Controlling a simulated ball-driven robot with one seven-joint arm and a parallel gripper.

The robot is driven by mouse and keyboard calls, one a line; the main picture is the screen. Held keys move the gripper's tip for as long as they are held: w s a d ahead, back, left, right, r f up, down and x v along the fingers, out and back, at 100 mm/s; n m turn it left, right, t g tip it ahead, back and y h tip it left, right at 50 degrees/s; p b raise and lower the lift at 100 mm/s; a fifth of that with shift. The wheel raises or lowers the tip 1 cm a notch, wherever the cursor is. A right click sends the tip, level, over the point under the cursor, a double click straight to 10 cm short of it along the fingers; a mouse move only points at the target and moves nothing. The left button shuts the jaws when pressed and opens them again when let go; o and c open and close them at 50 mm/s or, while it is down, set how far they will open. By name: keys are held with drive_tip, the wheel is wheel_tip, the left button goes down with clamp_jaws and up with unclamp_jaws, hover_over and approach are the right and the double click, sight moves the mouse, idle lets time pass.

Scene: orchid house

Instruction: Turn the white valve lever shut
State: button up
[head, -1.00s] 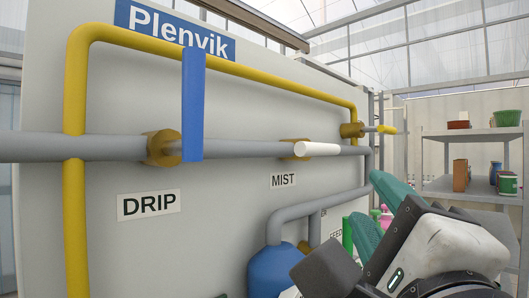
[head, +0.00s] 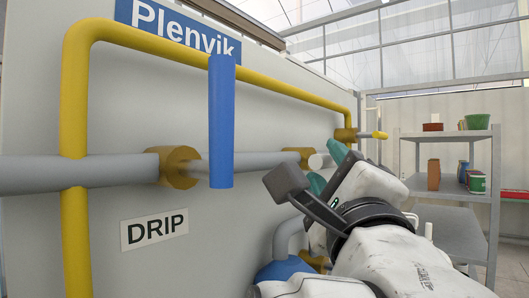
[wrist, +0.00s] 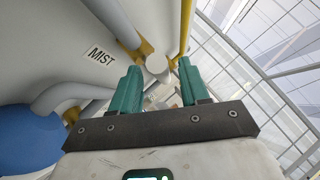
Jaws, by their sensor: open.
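The white valve lever (head: 318,161) joins a brass valve body (head: 298,154) on the grey horizontal pipe. In the head view only a short part of it shows, just left of the teal fingers. My gripper (head: 327,167) is open, with its fingertips close to the lever. In the wrist view the lever's pale round end (wrist: 157,67) appears in the gap between the two fingers (wrist: 160,75), near their tips. I see no clear contact, and the depth between fingers and lever is hard to tell.
A blue lever (head: 221,120) hangs across the pipe left of the white one, above the DRIP label (head: 154,229). A shelf rack (head: 450,188) stands behind my arm.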

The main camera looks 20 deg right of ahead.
drive_tip(key=shift+x, duration=1.3)
drive_tip(key=shift+c, duration=0.2)
clamp_jaws()
